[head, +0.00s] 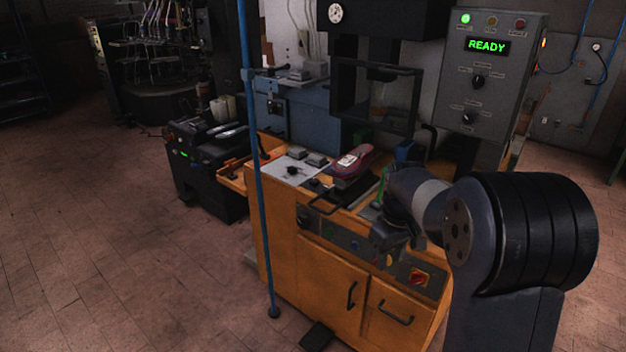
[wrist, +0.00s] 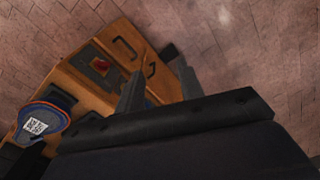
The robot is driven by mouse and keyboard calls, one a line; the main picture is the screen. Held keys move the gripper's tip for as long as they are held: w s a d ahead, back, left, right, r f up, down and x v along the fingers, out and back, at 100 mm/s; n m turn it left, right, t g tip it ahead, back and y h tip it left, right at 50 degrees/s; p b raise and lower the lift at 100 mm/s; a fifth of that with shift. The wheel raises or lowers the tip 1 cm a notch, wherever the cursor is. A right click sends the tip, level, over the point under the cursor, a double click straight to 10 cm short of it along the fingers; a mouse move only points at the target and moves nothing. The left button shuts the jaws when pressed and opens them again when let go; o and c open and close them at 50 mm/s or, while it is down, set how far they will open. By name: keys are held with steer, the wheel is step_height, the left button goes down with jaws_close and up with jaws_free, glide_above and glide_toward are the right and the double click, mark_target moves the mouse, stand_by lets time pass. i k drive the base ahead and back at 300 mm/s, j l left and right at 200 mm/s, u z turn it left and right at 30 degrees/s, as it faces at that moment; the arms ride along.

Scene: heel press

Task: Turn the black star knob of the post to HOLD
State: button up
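The grey control post (head: 505,70) stands at the back right, with a green READY display. It carries two black knobs. The upper knob (head: 478,82) looks like a pointer selector; the lower knob (head: 468,118) looks rounder. Their labels are too small to read, so I cannot tell which way either points or which is the star knob. My gripper (wrist: 160,90) shows two separated fingers with nothing between them. In the head view it is low by the orange bench front, well below and left of the post, partly hidden by my arm.
The orange bench (head: 275,230) has door handles and a red-yellow switch (head: 420,278). A shoe (head: 355,160) with a white label sits on the press; the label also shows in the wrist view (wrist: 36,126). A blue pole (head: 254,120) stands at the bench's left. Floor is clear at left.

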mark_target(314, 182)
steer(key=i+j+z, duration=0.1)
steer(key=j, duration=0.25)
steer(key=i+j, duration=0.2)
steer(key=j, duration=0.15)
steer(key=i+j+z, duration=0.15)
steer(key=j, duration=0.2)
steer(key=i+j+z, duration=0.1)
steer(key=j, duration=0.3)
steer(key=i+j, duration=0.15)
steer(key=j, duration=0.2)
steer(key=i+j+z, duration=0.25)
steer(key=i+j, duration=0.2)
steer(key=i+j+z, duration=0.25)
steer(key=i+j, duration=0.2)
steer(key=j, duration=0.1)
